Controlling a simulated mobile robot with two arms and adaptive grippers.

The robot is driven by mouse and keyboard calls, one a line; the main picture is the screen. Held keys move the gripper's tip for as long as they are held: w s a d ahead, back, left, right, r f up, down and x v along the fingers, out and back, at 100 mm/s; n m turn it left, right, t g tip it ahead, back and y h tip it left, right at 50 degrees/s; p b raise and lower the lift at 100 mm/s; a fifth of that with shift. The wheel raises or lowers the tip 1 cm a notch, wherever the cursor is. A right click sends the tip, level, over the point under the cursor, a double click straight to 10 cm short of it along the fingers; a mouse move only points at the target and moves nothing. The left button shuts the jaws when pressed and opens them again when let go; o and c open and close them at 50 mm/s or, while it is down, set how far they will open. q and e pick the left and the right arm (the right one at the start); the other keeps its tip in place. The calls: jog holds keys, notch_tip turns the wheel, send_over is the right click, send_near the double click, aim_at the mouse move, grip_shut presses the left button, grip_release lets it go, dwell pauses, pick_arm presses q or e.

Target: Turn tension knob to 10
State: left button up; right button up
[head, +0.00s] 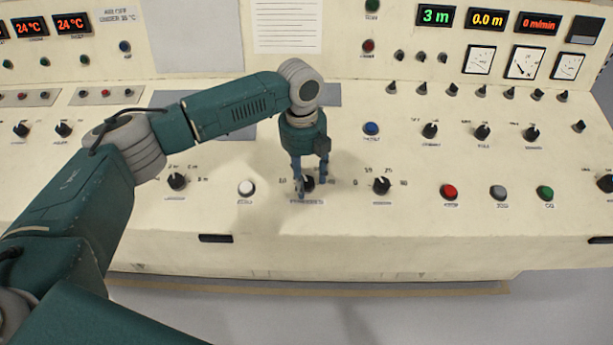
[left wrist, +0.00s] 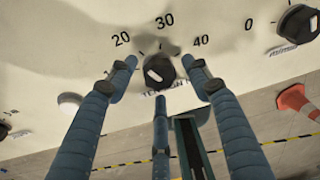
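The black tension knob (head: 309,184) is on the front slope of the cream console. In the left wrist view the knob (left wrist: 158,70) has 20, 30 and 40 printed around it and a partly hidden "TENSION" label below. A white mark shows on its face, but I cannot tell which number it points to. My left gripper (head: 311,187) is over the knob, pointing down. Its blue fingers are spread apart around the knob, with gaps visible at its sides in the left wrist view. My right gripper is not in view.
Another black knob (head: 381,186) stands just right of the tension knob, and a white button (head: 246,188) stands to its left. Red (head: 449,191), grey (head: 498,192) and green (head: 545,193) buttons are farther right.

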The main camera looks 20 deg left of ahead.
pick_arm(q)
jog(key=c, duration=0.9)
jog(key=shift+s+d, duration=0.1)
jog(key=shift+r+n+p, duration=0.1)
jog(key=shift+n+p, duration=0.3)
jog(key=shift+p, duration=0.4)
jog(key=n+t+h+p, duration=0.1)
jog(key=n+p, duration=0.4)
jog(key=p, duration=0.1)
jog(key=shift+s+r+p, duration=0.1)
jog(key=shift+s+p, duration=0.05)
jog(key=shift+p, duration=0.2)
jog(key=shift+n+t+p, duration=0.4)
jog(key=shift+n+p, duration=1.15)
jog(key=shift+n, duration=0.45)
